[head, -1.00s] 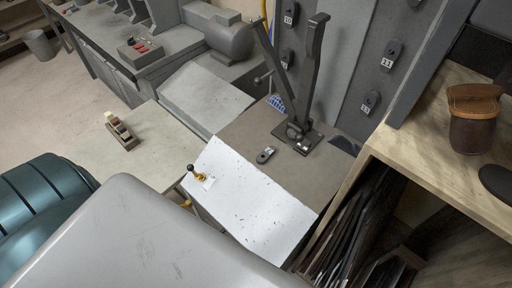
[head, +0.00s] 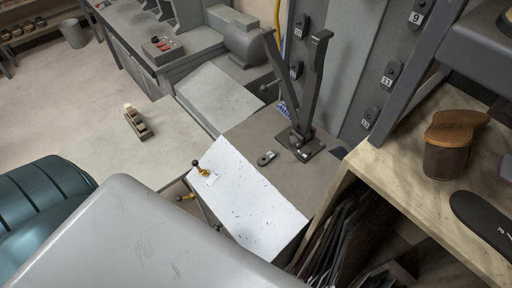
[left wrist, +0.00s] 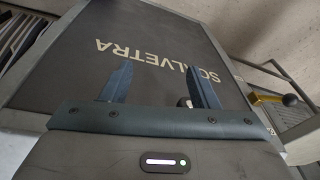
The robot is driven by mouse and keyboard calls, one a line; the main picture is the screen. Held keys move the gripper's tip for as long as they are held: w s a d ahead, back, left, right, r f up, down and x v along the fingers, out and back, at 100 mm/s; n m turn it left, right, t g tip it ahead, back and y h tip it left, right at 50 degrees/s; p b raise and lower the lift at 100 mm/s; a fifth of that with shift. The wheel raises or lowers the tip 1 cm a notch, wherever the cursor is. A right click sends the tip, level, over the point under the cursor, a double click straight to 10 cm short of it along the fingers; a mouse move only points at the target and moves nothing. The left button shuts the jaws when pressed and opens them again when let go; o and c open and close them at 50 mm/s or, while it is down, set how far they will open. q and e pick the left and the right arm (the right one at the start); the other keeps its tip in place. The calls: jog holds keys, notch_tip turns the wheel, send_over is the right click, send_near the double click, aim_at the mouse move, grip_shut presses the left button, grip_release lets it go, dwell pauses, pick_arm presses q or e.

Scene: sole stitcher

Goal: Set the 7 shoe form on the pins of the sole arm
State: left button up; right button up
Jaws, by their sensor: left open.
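A small dark form with a pale label (head: 266,158) lies on the brown-grey top in the head view; its number is too small to read. Several similar numbered forms hang on the grey panel, with 9 (head: 416,17) and 11 (head: 388,78) readable. A dark stand with two upright arms (head: 306,95) rises from a square base beside the loose form. I cannot tell whether it is the sole arm, and I see no pins. My left gripper (left wrist: 160,88) is open in the left wrist view, above a dark panel with upside-down lettering. My right gripper is in neither view.
A wooden shelf (head: 410,205) at right holds a brown leather-topped object (head: 449,150) and a dark sole (head: 485,220). A block tool (head: 137,122) lies on the left bench.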

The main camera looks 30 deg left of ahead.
pick_arm(q)
jog(key=w+d+r+m+t+p, duration=0.1)
jog(key=w+r+p, duration=0.25)
jog(key=r, duration=1.15)
jog(key=w+d+r+t+p, duration=0.1)
jog(key=w+d+r+p, duration=0.3)
jog(key=r, duration=1.1)
pick_arm(e)
notch_tip(320, 180, up, 8)
pick_arm(q)
jog(key=m+t+h, duration=0.1)
jog(key=m+h, duration=0.1)
jog(key=h, duration=0.1)
send_near(267, 157)
jog(key=b+x, duration=0.1)
jog(key=b, duration=0.1)
jog(key=b+x, duration=0.4)
jog(key=shift+s+f, duration=0.2)
jog(key=shift+s, duration=0.05)
jog(key=shift+b+x, duration=0.95)
jog(key=shift+x, duration=0.7)
pick_arm(e)
notch_tip(267, 157, down, 8)
jog(key=shift+r, duration=0.25)
pick_arm(q)
jog(key=shift+w+r, duration=0.1)
jog(key=shift+c, duration=0.4)
grip_shut()
